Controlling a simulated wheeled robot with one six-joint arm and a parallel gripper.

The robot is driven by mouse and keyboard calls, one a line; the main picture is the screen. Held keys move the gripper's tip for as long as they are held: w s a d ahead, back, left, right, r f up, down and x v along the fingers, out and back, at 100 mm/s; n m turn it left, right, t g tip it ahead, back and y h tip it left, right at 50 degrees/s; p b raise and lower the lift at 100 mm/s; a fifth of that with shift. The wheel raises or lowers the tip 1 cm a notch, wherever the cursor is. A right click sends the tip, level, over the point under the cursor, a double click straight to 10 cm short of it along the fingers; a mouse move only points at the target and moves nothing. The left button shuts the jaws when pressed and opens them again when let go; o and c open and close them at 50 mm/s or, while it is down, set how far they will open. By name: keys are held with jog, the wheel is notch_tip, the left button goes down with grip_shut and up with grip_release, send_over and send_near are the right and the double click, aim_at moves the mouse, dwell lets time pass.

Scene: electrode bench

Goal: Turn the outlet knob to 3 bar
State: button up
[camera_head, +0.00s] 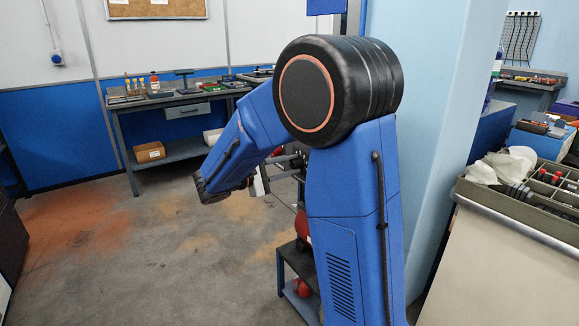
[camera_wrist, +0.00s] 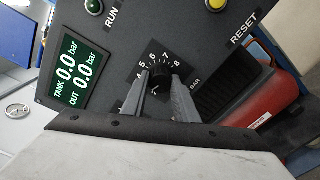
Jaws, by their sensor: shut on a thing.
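The outlet knob (camera_wrist: 160,71) is a small black knob on a dark panel in the wrist view. Pale numbers from about 4 to 8 show around its upper side, with "BAR" at the right. My gripper (camera_wrist: 160,78) has a grey finger on each side of the knob and is shut on it. The knob's pointer and the lower part of its scale are hidden or too small to read. The display (camera_wrist: 78,69) at the left reads TANK 0.0 bar and OUT 0.0 bar. In the head view my arm hides the panel.
A green RUN button (camera_wrist: 94,6) and a yellow RESET button (camera_wrist: 215,4) sit above the knob. A red tank (camera_wrist: 266,92) is at the right. In the head view, a workbench (camera_head: 190,98) stands at the back and a sectioned tray (camera_head: 520,218) at the right. The left floor is clear.

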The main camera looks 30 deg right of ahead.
dwell(0.4)
jog(key=o, duration=1.1)
jog(key=shift+c, duration=0.2)
jog(key=shift+a, duration=0.1)
jog(key=a, duration=1.7)
jog(key=shift+s+a+r, duration=0.15)
jog(key=shift+s+r, duration=0.25)
jog(key=shift+s, duration=0.05)
